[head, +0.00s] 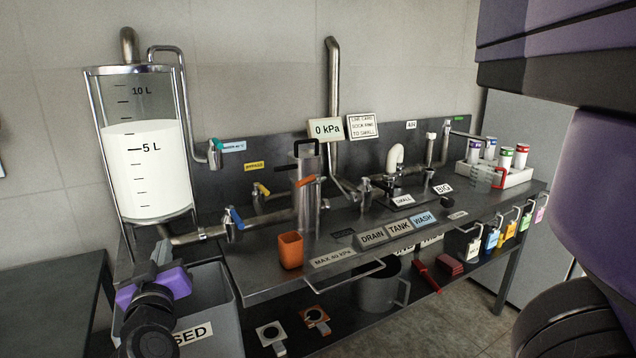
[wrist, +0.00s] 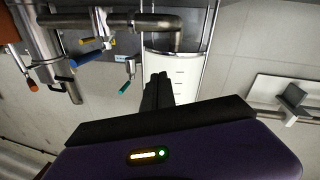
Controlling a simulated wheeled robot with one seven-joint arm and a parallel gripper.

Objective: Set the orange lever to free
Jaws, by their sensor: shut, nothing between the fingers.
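The orange lever (head: 306,181) is a small handle on the upright steel cylinder (head: 306,207) at the middle of the bench. It slopes slightly up to the right in the head view. A small orange-red tip at the left of the wrist view (wrist: 33,87) appears to be the same lever. No "free" marking is readable. My gripper (head: 162,252) is at the lower left in the head view, in front of the tank and well left of the lever. In the wrist view its dark fingers (wrist: 157,90) are together and empty, against the tank.
The glass tank (head: 145,170) of white liquid stands at left. A blue-handled valve (head: 237,218) and a yellow-handled valve (head: 264,189) lie between it and the cylinder. An orange cup (head: 290,250) stands at the bench's front edge. A grey bin (head: 210,295) is below my gripper.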

